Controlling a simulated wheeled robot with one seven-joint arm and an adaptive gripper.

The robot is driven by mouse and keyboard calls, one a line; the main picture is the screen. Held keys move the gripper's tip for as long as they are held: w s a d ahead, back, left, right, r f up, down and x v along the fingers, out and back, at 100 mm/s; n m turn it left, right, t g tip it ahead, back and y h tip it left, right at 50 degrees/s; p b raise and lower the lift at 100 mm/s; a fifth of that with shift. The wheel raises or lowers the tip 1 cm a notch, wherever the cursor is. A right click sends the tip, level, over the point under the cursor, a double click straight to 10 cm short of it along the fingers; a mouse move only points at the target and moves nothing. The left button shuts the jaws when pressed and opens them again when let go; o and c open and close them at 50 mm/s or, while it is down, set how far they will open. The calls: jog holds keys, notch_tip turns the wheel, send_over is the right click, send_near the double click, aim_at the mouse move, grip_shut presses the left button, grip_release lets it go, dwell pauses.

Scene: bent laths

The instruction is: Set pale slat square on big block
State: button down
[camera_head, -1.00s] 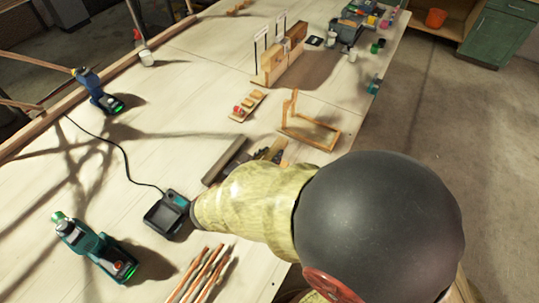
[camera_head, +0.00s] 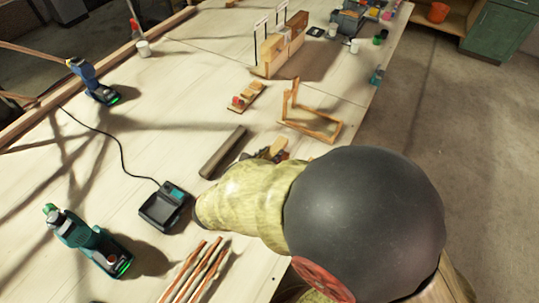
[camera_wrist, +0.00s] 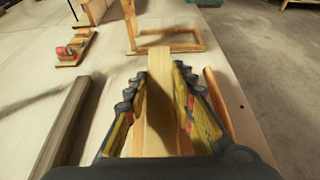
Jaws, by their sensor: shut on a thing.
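My gripper (camera_wrist: 160,82) is shut on a pale wooden slat (camera_wrist: 160,108), which runs lengthwise between its ridged yellow-and-grey fingers and sticks out past the tips. In the head view my gripper (camera_head: 268,151) is mostly hidden behind my arm, and a small end of the slat shows past it. The slat's height above the table is hard to judge. A wooden stand with upright blocks (camera_head: 280,52) is at the back of the table; I cannot tell whether one of these is the big block.
A thin wooden frame (camera_head: 312,124) stands ahead of my gripper, close to the slat's far end. A dark grey bar (camera_head: 222,152) lies left of it. A small rack with coloured pieces (camera_head: 246,97), a charger (camera_head: 165,206) and a drill (camera_head: 85,240) are farther left. Reddish strips (camera_head: 197,270) lie in front.

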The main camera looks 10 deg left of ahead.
jog(key=shift+f+b, duration=0.3)
jog(key=shift+f, duration=0.2)
jog(key=c, duration=1.4)
grip_release()
jog(key=v, duration=1.2)
jog(key=shift+d, duration=0.1)
